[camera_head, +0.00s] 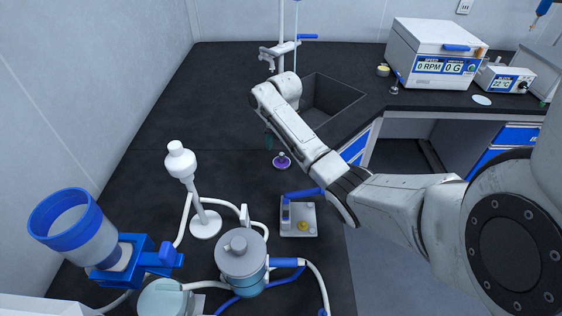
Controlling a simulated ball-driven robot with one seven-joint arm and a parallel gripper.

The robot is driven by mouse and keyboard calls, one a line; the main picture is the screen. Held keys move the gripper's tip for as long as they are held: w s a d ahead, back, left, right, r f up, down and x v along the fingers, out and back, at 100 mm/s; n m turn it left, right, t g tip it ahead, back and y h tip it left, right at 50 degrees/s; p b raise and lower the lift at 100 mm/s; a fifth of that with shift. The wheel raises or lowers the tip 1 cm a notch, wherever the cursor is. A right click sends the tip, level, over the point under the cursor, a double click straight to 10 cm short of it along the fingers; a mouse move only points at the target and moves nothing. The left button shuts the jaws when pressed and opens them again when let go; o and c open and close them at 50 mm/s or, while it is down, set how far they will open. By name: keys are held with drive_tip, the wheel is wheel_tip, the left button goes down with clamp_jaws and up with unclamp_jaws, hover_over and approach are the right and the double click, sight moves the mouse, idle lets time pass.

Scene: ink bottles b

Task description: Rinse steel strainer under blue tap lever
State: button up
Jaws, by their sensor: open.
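The blue tap lever (307,36) is on the pale tap (279,50) at the back of the bench, beside the dark sink (340,92). I cannot make out a steel strainer; part of the sink and bench is behind my arm. My arm reaches from the right toward the sink, and its wrist (286,88) is over the sink's left side. My gripper's fingers are hidden behind the arm. A small dark green thing (268,139) shows at the forearm's left edge; I cannot tell what it is.
A purple-topped bottle (282,161) stands below my forearm. A device with a blue handle (299,220), a white stand (205,222), a blue-rimmed funnel (75,225) and a grey vessel (241,255) with tubes crowd the front. A centrifuge (436,54) stands back right. The left-back bench is clear.

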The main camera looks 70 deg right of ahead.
sight(281, 154)
drive_tip(key=f, duration=0.2)
drive_tip(key=a+f, duration=0.1)
drive_tip(key=shift+w+f+p, duration=0.25)
drive_tip(key=shift+f+p, duration=0.05)
drive_tip(key=shift+p, duration=0.1)
drive_tip(key=shift+f, duration=0.55)
drive_tip(key=shift+c, duration=0.3)
drive_tip(key=c, duration=1.2)
drive_tip(key=shift+o, duration=0.2)
drive_tip(key=shift+d+r, duration=0.1)
drive_tip(key=shift+r, duration=0.1)
